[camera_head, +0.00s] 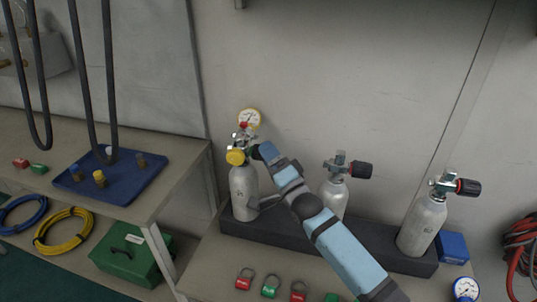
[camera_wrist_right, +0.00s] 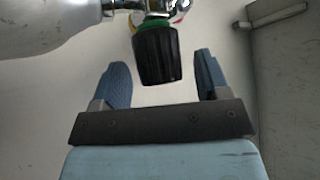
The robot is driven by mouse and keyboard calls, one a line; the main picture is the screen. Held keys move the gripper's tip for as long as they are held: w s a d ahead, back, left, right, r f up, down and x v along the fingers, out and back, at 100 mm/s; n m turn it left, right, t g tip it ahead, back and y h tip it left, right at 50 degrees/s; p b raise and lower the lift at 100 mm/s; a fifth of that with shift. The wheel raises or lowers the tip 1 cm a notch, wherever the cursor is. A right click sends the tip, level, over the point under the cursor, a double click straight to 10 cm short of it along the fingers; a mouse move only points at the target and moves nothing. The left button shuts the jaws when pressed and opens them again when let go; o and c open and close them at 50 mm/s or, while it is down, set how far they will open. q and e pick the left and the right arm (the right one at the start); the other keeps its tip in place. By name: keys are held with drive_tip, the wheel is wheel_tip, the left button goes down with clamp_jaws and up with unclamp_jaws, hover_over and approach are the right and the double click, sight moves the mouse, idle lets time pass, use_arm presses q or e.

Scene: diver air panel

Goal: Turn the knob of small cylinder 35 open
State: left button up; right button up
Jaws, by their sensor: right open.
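Three small silver cylinders stand in a dark rack; I cannot read their numbers. My right arm reaches to the left cylinder (camera_head: 243,190), which carries a yellow-rimmed gauge (camera_head: 249,119) and a yellow cap (camera_head: 235,157). In the right wrist view, its black ribbed knob (camera_wrist_right: 157,55) with a green ring lies between the fingers of my right gripper (camera_wrist_right: 162,64). The gripper is open, with a gap on both sides of the knob. In the head view the arm mostly hides this knob. My left gripper is not in view.
The middle cylinder (camera_head: 333,196) and right cylinder (camera_head: 421,224) have black knobs with red rings. The rack (camera_head: 390,255) stands against the wall. Several coloured tags lie in front, including a red one (camera_head: 243,283). A blue tray (camera_head: 75,182) sits on the left bench.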

drive_tip(key=v, duration=1.3)
drive_tip(key=shift+s+p, duration=0.2)
drive_tip(key=shift+p, duration=0.25)
drive_tip(key=shift+d, duration=0.15)
